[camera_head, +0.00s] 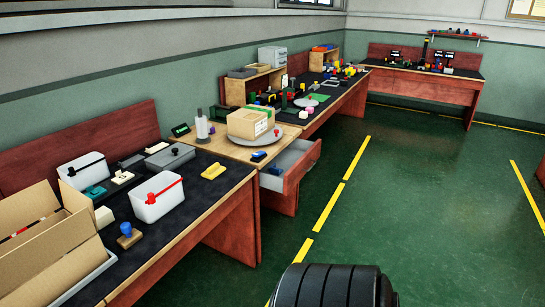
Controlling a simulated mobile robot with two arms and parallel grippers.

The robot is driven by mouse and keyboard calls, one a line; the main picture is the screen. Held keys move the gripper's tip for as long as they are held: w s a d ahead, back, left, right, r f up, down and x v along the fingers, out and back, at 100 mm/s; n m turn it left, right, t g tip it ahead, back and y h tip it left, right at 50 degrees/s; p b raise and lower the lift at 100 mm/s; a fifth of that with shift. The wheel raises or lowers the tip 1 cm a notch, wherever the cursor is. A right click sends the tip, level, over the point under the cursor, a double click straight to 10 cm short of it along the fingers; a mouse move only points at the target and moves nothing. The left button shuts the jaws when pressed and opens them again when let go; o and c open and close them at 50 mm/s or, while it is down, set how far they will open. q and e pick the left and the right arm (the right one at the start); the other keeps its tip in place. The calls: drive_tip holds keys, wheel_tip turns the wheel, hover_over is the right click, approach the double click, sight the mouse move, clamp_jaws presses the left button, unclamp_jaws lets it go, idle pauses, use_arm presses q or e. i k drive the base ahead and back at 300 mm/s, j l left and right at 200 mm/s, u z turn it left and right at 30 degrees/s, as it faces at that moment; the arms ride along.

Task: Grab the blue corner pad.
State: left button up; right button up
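A small blue piece (258,156) lies near the front edge of the wooden desk section, in front of the cardboard box. Another small blue piece (275,171) shows at the open drawer below it. A blue knob-like piece (126,229) stands on a small brown block on the near dark worktop. All are too small for me to tell which is the blue corner pad. Neither of my grippers is in view.
A taped cardboard box (238,124) sits on a round grey plate. The drawer (297,163) juts out into the aisle. An open carton (35,238) and white bins (143,206) crowd the near worktop. The green floor (420,200) is clear.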

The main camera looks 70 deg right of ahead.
sight(274, 169)
drive_tip(key=z, duration=2.3)
drive_tip(key=i+l+z, duration=0.5)
drive_tip(key=i+z, duration=0.15)
drive_tip(key=i, duration=0.25)
drive_tip(key=i+l+z, duration=0.1)
drive_tip(key=i, duration=0.7)
drive_tip(key=i+l+z, duration=0.15)
drive_tip(key=i, duration=0.65)
drive_tip(key=l, duration=0.1)
